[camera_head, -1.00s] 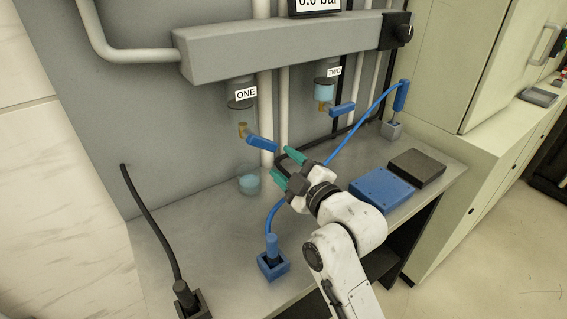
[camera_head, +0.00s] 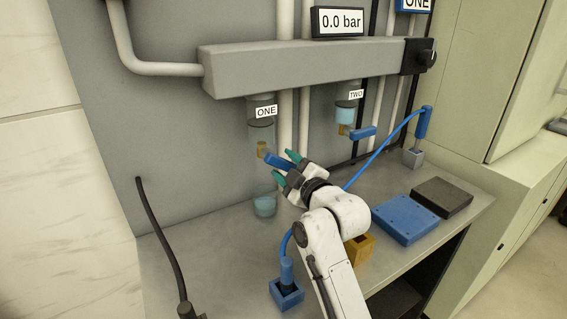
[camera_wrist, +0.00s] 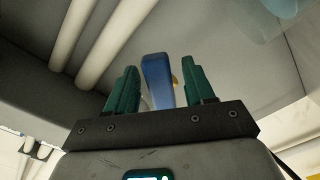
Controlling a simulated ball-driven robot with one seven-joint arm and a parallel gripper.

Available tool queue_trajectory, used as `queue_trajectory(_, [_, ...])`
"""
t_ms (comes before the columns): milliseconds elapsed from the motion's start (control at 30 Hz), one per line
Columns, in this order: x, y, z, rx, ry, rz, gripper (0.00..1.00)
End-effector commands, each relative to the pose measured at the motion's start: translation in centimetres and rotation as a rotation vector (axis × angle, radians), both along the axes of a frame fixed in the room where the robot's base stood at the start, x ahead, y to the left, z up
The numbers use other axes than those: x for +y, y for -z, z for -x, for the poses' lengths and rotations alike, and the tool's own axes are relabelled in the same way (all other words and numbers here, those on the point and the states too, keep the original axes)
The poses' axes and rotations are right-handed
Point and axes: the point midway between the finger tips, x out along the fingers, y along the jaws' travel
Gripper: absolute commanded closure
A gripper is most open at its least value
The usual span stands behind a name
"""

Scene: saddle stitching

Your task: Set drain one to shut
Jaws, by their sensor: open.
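Drain one's blue lever (camera_head: 274,160) sticks out to the right and slightly down from a brass valve (camera_head: 261,149). The valve is under the clear bowl labelled ONE (camera_head: 262,130). My gripper (camera_head: 285,167), with green fingers, is open at the lever's outer end. In the wrist view the lever (camera_wrist: 158,78) shows between my two spread fingers, with gaps on both sides. Whether either finger touches it I cannot tell. A clear cup with pale blue liquid (camera_head: 265,206) stands below the valve.
Drain two's blue lever (camera_head: 363,132) is to the right under bowl TWO (camera_head: 347,113). The gauge (camera_head: 338,21) reads 0.0 bar. A blue hose (camera_head: 385,150) runs behind my arm. A blue box (camera_head: 405,219), a dark box (camera_head: 442,196) and an ochre block (camera_head: 359,249) are on the bench.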

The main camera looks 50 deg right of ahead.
Motion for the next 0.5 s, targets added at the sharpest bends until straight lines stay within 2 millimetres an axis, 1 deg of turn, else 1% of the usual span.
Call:
queue_trajectory(33, [-0.2,-0.1,-0.6,-0.001,0.000,0.000,0.47])
queue_trajectory(100, [-0.3,0.0,-1.1,0.000,0.000,0.000,0.47])
queue_trajectory(200, [-0.4,-0.1,-1.5,-0.001,0.000,0.000,0.47])
queue_trajectory(500, [-0.5,0.0,-1.6,0.000,0.001,0.001,0.48])
